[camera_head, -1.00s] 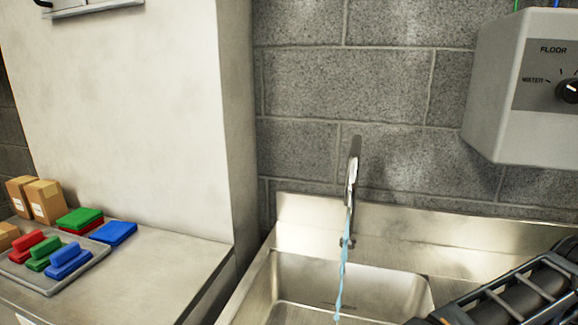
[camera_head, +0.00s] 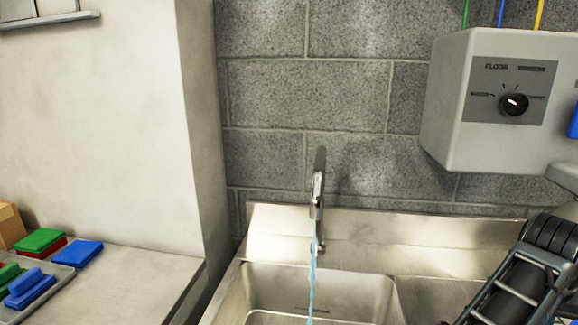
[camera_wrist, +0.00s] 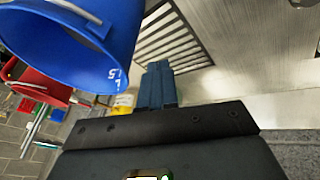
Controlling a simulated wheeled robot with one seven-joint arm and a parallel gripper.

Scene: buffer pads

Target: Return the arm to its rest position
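My arm (camera_head: 515,285) shows at the lower right of the head view, beside the sink. Its gripper end is outside that view. In the wrist view my gripper (camera_wrist: 158,68) shows as two blue-grey fingers close together, with no gap that I can see and nothing held between them. A blue bucket (camera_wrist: 85,35) is at the upper left of the wrist view, apart from the fingers. A slatted metal surface (camera_wrist: 170,42) lies behind the fingertips.
A metal sink (camera_head: 262,272) has a faucet (camera_head: 318,190) with water running. A grey control box (camera_head: 450,110) with a dial hangs above right. Coloured pads (camera_head: 78,253) lie on the left counter (camera_head: 135,280). A red bucket (camera_wrist: 35,82) is beyond the blue one.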

